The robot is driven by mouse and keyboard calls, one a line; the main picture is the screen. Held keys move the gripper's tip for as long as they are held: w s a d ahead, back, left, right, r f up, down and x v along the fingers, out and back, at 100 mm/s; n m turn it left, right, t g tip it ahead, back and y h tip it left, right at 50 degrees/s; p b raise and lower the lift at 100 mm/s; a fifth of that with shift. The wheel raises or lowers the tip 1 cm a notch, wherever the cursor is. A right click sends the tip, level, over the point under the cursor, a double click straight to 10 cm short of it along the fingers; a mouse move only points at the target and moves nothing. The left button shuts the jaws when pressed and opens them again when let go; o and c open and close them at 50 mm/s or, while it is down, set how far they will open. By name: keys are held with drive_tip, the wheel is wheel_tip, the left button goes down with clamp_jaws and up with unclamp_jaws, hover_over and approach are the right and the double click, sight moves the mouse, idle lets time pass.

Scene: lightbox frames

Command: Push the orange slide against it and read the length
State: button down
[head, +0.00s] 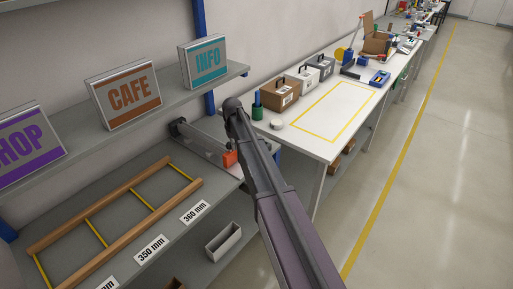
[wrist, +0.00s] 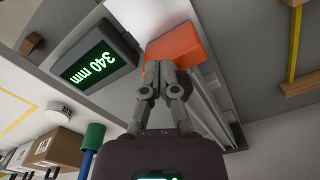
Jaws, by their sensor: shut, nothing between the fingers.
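The orange slide (head: 230,158) is at the right end of a grey measuring rail (head: 203,144) on the bench, partly hidden behind my arm. In the wrist view the orange slide (wrist: 177,44) is just beyond my gripper (wrist: 158,70). My gripper is shut and empty, its fingertips close to or touching the slide; I cannot tell which. A dark display (wrist: 92,66) beside the slide reads "340 mm" in green. A grey piece (wrist: 143,18) lies against or near the slide's far side; contact is unclear. In the head view my gripper is hidden by my arm.
A wooden rack (head: 95,248) with yellow crossbars lies left, with labels "350 mm" (head: 151,248) and "360 mm" (head: 195,211) before it; another label is cut off. Signs SHOP, CAFE (head: 125,94) and INFO stand on a shelf above. A white table (head: 330,113) with boxes is behind.

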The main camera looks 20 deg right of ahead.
idle(0.4)
drive_tip(key=shift+s+d, duration=0.3)
drive_tip(key=shift+s, duration=0.1)
idle(0.4)
wheel_tip(320, 180, up, 7)
drive_tip(key=p, duration=0.7)
idle(0.4)
drive_tip(key=s+f+m+b, duration=0.1)
drive_tip(key=s+f+b, duration=0.1)
drive_tip(key=s, duration=2.8)
drive_tip(key=shift+d+f, duration=0.15)
drive_tip(key=shift+d, duration=0.25)
